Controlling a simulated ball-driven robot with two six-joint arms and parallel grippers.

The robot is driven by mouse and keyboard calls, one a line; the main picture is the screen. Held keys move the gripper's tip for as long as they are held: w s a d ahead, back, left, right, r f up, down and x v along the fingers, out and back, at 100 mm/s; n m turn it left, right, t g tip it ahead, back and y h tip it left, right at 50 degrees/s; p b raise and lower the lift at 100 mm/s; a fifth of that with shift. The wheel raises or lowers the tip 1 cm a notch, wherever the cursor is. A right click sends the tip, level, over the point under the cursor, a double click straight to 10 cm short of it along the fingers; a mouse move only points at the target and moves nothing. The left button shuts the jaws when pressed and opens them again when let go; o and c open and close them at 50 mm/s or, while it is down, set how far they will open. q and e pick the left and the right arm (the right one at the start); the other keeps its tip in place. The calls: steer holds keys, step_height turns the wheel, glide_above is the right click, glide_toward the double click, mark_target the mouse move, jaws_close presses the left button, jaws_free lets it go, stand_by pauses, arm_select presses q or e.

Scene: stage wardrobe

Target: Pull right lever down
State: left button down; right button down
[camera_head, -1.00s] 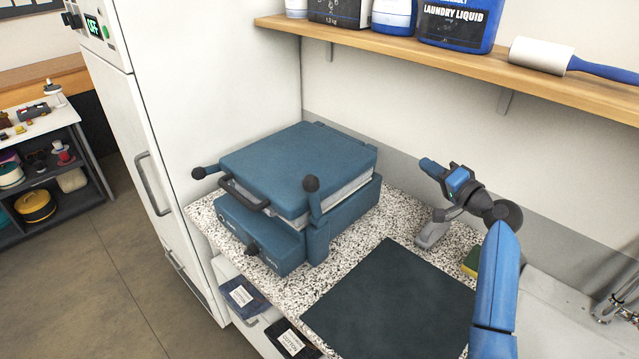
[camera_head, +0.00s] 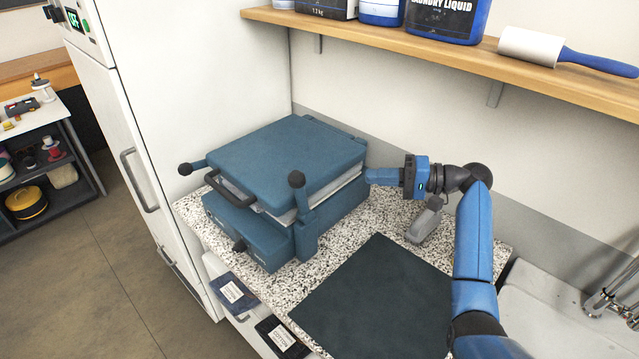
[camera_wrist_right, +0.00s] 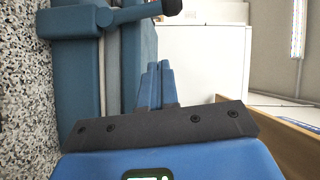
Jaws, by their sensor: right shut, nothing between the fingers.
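The blue press (camera_head: 270,170) stands on the speckled counter with its lid lowered. Its right lever (camera_head: 301,196) stands up at the front right corner with a dark ball knob on top. A left lever (camera_head: 192,166) points out at the press's left side, also with a dark knob. My right gripper (camera_head: 369,176) is shut and empty, just right of the press near its rear right corner. In the right wrist view its fingers (camera_wrist_right: 157,86) lie together, and the right lever (camera_wrist_right: 135,14) shows at the top, apart from them. My left gripper is not in view.
A dark mat (camera_head: 372,300) covers the counter in front of my right arm. A grey device (camera_head: 426,222) stands on the counter below my right wrist. A wooden shelf (camera_head: 440,52) with bottles and a lint roller (camera_head: 530,46) runs above. A white cabinet (camera_head: 190,70) stands left.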

mark_target(301, 198)
steer(key=shift+a, duration=0.1)
steer(key=s+p+x, duration=0.1)
steer(key=p+x, duration=0.1)
steer(key=x, duration=0.4)
steer(key=s+p+x, duration=0.1)
steer(key=p+x, duration=0.1)
steer(key=x, duration=0.4)
steer(key=shift+s+a+f+p, duration=0.2)
steer(key=shift+s+a+p, duration=0.2)
steer(key=shift+a, duration=0.2)
